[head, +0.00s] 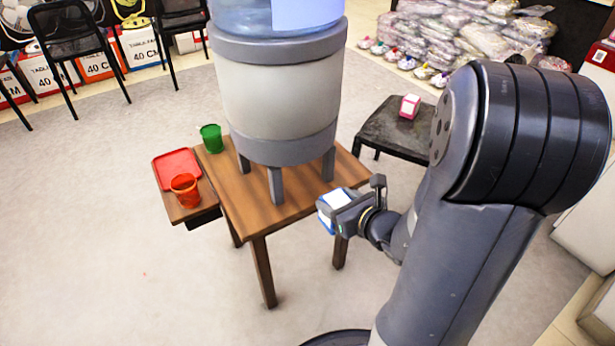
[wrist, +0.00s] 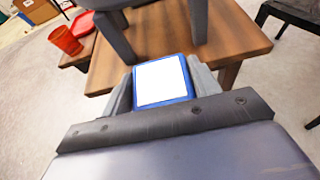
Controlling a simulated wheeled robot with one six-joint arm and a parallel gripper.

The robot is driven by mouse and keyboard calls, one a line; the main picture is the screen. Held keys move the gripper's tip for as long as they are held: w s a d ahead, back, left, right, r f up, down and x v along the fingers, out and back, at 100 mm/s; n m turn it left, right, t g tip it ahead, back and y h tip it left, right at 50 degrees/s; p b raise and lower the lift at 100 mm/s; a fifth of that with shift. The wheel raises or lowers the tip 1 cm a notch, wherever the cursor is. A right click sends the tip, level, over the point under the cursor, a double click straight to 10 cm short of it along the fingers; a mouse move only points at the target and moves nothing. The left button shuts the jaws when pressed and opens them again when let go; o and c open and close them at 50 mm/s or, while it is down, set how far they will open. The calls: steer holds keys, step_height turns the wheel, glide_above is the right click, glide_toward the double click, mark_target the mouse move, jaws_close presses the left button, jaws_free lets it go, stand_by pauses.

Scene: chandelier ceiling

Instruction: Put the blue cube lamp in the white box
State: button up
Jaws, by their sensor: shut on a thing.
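The blue cube lamp, white-faced with blue edges, is in my gripper (head: 346,212) at the right front edge of the wooden table. The lamp (head: 328,212) shows left of the gripper in the head view. In the wrist view the lamp (wrist: 162,82) sits between the two grey fingers, its white face toward the camera. My gripper is shut on it. I cannot pick out the white box with certainty in either view.
A large water dispenser (head: 278,105) stands on the wooden table (head: 262,212). A green cup (head: 211,138), red tray (head: 177,168) and orange cup (head: 185,188) are at its left. A black side table (head: 393,130) holds a pink box (head: 410,106). Floor at front left is clear.

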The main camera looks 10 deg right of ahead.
steer(key=w+a, duration=0.1)
steer(key=w, duration=0.3)
steer(key=w+a, duration=0.1)
steer(key=w, duration=0.3)
steer(key=w+a+b, duration=0.1)
steer(key=w+a, duration=0.1)
steer(key=w, duration=0.2)
steer(key=shift+w, duration=0.1)
steer(key=shift+f+b, duration=0.5)
steer(key=shift+f, duration=0.15)
steer(key=shift+f, duration=0.2)
steer(key=o, duration=1.1)
